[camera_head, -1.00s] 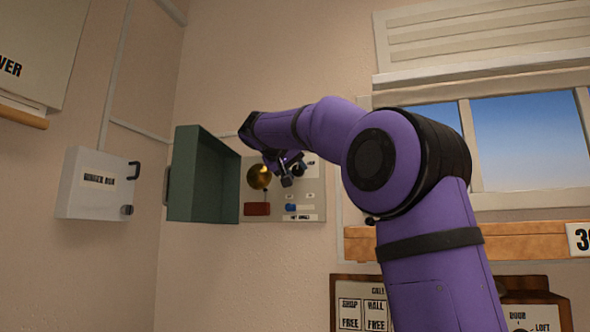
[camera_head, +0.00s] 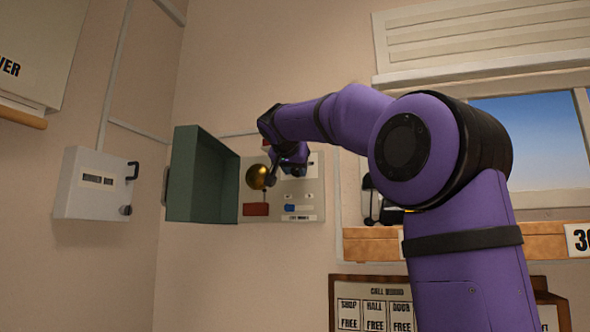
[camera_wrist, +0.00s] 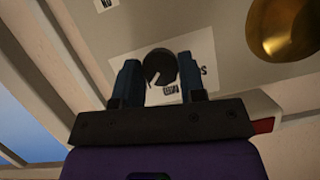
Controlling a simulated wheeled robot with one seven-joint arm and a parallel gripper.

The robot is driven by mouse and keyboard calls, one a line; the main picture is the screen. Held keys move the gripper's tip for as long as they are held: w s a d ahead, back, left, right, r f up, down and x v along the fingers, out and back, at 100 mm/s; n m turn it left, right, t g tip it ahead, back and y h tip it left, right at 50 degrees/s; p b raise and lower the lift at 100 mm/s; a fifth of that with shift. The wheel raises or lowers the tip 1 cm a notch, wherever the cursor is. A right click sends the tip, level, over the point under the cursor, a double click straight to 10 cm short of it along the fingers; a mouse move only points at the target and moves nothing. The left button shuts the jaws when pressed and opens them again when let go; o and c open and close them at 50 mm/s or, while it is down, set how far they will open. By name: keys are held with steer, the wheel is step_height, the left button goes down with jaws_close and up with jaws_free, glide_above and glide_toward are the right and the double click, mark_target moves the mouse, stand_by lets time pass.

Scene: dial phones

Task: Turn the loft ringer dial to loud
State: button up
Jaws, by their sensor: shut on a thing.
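A grey ringer panel (camera_head: 312,202) hangs on the back wall, with a brass bell (camera_head: 258,177) on its left side. In the wrist view a round black dial (camera_wrist: 159,66) with a pale pointer notch sits on a white label (camera_wrist: 124,66). The label's lettering is mostly covered and unreadable. My gripper (camera_wrist: 160,74) has one finger on each side of the dial and is shut on it. In the head view my gripper (camera_head: 297,167) is at the panel's upper part and hides the dial there.
A green box cover (camera_head: 203,180) stands open left of the panel. The panel also has a red block (camera_head: 256,209) and a blue slider (camera_head: 290,208). A white box (camera_head: 95,185) hangs at left. A wooden shelf (camera_head: 372,247) and call board (camera_head: 375,291) lie at lower right.

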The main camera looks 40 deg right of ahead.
stand_by(0.5)
steer(key=o, duration=0.9)
steer(key=v, duration=1)
steer(key=shift+s+a+r, duration=0.1)
steer(key=shift+s+a, duration=0.1)
steer(key=shift+s, duration=0.15)
